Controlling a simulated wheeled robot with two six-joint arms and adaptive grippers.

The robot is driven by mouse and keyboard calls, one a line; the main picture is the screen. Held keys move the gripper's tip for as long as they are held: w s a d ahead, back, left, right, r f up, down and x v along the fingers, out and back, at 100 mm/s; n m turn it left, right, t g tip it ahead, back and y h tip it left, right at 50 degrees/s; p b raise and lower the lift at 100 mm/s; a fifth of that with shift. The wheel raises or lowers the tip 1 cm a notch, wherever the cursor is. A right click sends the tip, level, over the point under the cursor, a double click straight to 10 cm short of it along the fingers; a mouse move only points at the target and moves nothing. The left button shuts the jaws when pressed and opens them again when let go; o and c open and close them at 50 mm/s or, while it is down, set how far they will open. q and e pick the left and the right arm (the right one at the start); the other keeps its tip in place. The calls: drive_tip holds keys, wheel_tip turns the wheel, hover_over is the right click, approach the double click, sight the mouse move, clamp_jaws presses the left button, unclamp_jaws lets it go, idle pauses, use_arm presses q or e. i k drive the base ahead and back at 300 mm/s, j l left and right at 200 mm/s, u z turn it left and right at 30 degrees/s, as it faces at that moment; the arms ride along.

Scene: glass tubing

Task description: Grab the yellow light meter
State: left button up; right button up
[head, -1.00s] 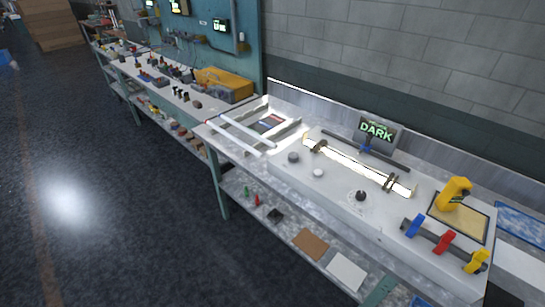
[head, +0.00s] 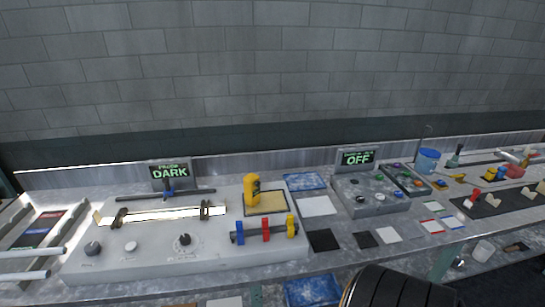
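The yellow light meter (head: 251,192) stands upright at the back left edge of a tan pad with a dark border (head: 268,203). The pad is on the right part of a pale grey bench unit (head: 150,249). Nothing is touching the meter except what it stands on. Neither gripper is in view. A dark rounded part of my own arm shows at the bottom edge, right of centre.
Blue, red and yellow clamps on a dark bar (head: 266,231) stand in front of the pad. A glowing tube (head: 165,214) lies to the left, before a DARK display (head: 169,172). A grey box (head: 370,196) with an OFF display (head: 357,158) is right.

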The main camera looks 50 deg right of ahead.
sight(252, 193)
drive_tip(key=l+z, duration=0.2)
drive_tip(key=z, duration=1.2)
